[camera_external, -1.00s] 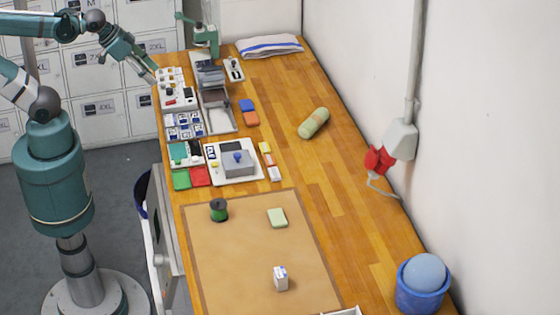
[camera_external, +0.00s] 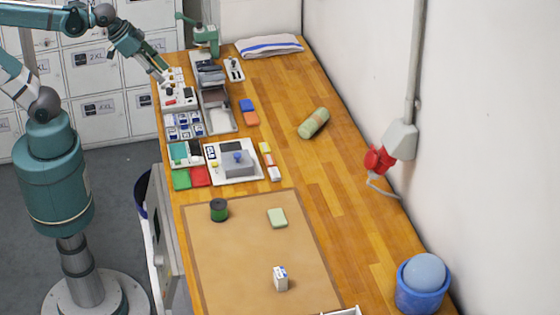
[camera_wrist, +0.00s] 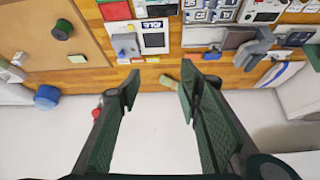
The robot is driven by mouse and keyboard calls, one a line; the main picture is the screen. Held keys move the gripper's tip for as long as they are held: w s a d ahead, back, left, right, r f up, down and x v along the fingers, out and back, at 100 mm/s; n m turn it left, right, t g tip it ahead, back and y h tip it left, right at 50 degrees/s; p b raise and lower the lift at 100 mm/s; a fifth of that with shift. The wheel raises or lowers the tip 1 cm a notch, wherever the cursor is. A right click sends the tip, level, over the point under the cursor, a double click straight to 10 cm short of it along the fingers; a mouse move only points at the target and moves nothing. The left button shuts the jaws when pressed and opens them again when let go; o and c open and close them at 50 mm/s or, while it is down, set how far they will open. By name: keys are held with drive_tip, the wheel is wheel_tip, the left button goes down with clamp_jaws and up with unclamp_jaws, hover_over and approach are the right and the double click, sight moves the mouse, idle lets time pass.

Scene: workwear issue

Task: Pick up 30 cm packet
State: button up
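No label reading 30 cm is legible, so I cannot tell which thing is the packet. A tray of small white and blue packets (camera_external: 184,126) lies on the left edge of the bench; it also shows at the top of the wrist view (camera_wrist: 212,12). A small white packet with a blue top (camera_external: 280,279) stands upright on the brown mat. My gripper (camera_external: 164,75) is above the bench's far left edge, near the white tray of small parts. In the wrist view my gripper (camera_wrist: 160,82) is open, with nothing between its fingers.
A grey tray (camera_external: 222,122), a white board with a grey block (camera_external: 255,172), a green spool (camera_external: 219,210) and a green pad (camera_external: 277,218) are on the bench. The bench's right side is mostly clear.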

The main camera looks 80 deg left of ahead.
drive_tip(key=w+d+m+g+h, duration=0.15)
drive_tip(key=w+d+m, duration=0.25)
drive_tip(key=w+d, duration=0.9)
drive_tip(key=w+d+m+g+h, duration=0.15)
drive_tip(key=w+d+m, duration=0.25)
drive_tip(key=w+d, duration=0.9)
drive_tip(key=m+g+h, duration=0.1)
drive_tip(key=m+g, duration=0.2)
drive_tip(key=m, duration=0.5)
approach(280, 272)
drive_tip(key=f, duration=0.2)
drive_tip(key=shift+w+d+f+g+b, duration=0.1)
drive_tip(key=shift+w+d+g+b, duration=0.2)
drive_tip(key=shift+d+b, duration=0.15)
drive_tip(key=shift+x, duration=1.3)
